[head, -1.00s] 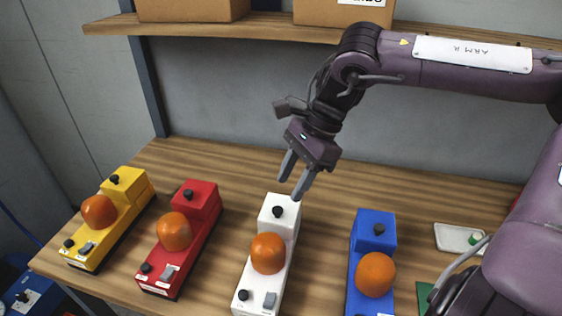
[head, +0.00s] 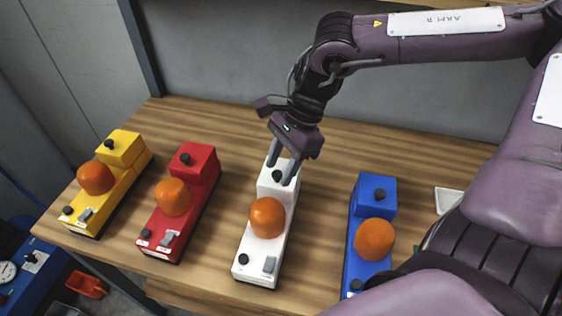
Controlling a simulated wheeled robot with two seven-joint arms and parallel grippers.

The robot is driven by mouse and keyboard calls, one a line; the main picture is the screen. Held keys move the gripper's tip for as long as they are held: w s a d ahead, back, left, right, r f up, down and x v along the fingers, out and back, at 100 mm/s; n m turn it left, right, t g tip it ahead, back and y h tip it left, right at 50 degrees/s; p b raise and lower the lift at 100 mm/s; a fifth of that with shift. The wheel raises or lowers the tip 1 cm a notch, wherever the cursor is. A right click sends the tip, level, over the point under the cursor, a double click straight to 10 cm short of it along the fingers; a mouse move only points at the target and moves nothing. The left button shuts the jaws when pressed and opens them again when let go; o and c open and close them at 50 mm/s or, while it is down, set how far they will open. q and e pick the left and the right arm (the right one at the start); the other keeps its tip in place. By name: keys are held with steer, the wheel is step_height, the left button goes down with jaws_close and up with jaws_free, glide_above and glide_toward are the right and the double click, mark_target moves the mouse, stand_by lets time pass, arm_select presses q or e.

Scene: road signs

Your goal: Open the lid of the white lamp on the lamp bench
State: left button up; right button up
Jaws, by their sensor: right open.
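The white lamp (head: 258,262) stands on the wooden lamp bench (head: 225,130), third from the left. It has an orange dome (head: 267,217), a raised white box-like lid (head: 281,190) at its far end with a black knob (head: 277,176) on top, and a black knob and a grey switch at its near end. The lid looks closed. My right gripper (head: 281,178) is open, pointing down, with its two fingers at either side of the lid's knob in the picture. I cannot tell whether they touch it. My left gripper is not in view.
A yellow lamp (head: 106,195) and a red lamp (head: 160,222) stand to the left. A blue lamp (head: 358,262) stands to the right, its near end partly behind my arm. A white tray (head: 447,200) lies farther right.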

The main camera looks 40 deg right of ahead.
jaws_close()
stand_by(0.3)
steer(key=shift+d+r, duration=0.1)
